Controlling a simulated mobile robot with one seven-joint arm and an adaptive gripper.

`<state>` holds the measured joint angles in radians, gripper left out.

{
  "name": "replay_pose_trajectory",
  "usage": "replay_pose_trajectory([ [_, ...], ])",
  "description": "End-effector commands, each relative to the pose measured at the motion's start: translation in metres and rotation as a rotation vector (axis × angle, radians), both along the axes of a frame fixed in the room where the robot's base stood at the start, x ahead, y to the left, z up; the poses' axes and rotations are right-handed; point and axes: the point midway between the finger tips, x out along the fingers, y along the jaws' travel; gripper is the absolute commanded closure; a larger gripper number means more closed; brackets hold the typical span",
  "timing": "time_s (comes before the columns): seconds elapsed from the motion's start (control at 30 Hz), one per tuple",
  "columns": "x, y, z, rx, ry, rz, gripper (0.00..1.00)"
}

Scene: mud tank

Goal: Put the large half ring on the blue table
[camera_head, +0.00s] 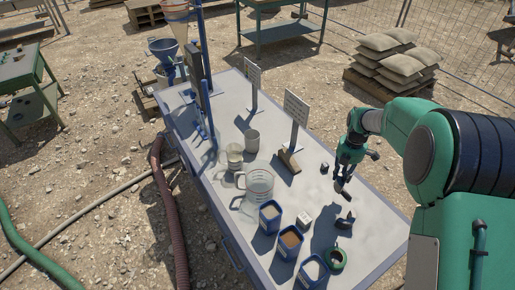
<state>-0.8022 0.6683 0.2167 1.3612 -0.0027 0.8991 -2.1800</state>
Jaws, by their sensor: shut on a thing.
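My gripper (343,183) is over the right part of the long table with a pale top and blue edges (232,95). It points down and is shut on a small dark piece (346,195), which shows at its fingertips. The piece is small and partly hidden by the fingers; I cannot tell for sure that it is the large half ring, nor whether it touches the table top. Another dark curved piece (345,220) lies on the table nearer the front. A green ring-like thing (336,259) lies at the front edge.
Blue square containers (270,217), a clear jug (258,186), cups (252,141) and a white block (304,219) crowd the front and middle. Two upright signs (296,108) and a brown block (289,161) stand behind. Bare top shows left of my gripper.

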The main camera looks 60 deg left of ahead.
Motion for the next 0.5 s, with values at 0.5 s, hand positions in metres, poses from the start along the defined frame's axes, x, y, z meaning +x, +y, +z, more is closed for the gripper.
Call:
replay_pose_trajectory([
  [0.5, -0.084, 0.084, 0.002, 0.002, -0.002, 0.151, 1.0],
])
